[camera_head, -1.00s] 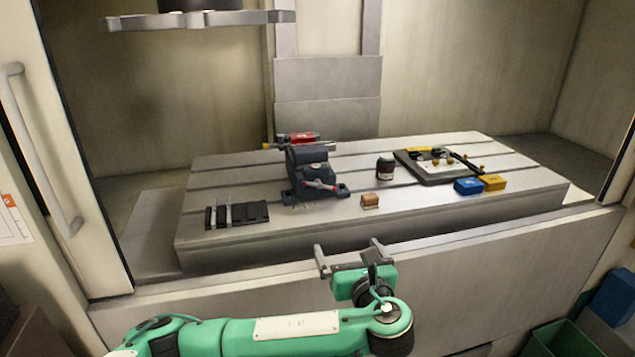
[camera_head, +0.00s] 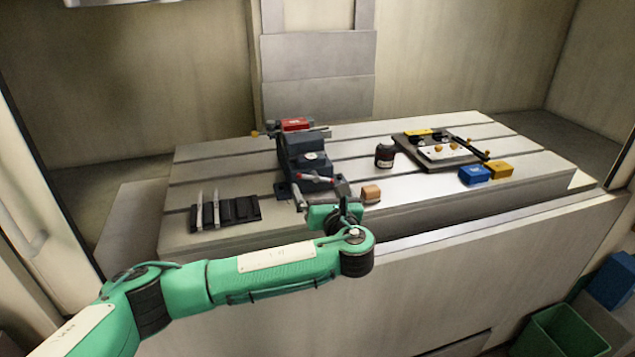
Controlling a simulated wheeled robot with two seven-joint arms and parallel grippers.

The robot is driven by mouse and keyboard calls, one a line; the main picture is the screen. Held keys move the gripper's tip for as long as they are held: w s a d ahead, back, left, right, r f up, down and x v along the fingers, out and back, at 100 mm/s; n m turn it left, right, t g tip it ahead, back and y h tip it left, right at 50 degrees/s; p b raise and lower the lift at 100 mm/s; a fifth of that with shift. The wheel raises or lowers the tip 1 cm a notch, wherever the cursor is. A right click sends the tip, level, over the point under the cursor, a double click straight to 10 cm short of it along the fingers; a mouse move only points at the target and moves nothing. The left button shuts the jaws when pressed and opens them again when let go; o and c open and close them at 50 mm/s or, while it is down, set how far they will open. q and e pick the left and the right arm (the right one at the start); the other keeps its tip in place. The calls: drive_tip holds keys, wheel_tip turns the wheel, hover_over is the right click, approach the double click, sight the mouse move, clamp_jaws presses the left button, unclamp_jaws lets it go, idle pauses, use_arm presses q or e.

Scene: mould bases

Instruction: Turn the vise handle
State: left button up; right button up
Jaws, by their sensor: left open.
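The dark blue-grey vise (camera_head: 303,160) stands on the slotted machine table, left of its middle. Its handle (camera_head: 316,178), a short bar with red on it, is on the vise's near face. My left gripper (camera_head: 320,190) is open just in front of the vise, its fingers pointing toward the handle. The fingers overlap the vise's near base in the picture, and I cannot tell whether they touch anything. No object shows between them. My right gripper is not in view.
On the slotted table (camera_head: 400,205) are a black tool holder (camera_head: 226,212), a small wooden block (camera_head: 371,194), a dark jar (camera_head: 385,156), a dark plate (camera_head: 440,165), a blue box (camera_head: 474,174) and a yellow box (camera_head: 499,169). A green bin (camera_head: 562,330) stands at lower right.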

sight(317, 182)
use_arm(q)
drive_tip(key=shift+x, duration=2)
drive_tip(key=c, duration=0.9)
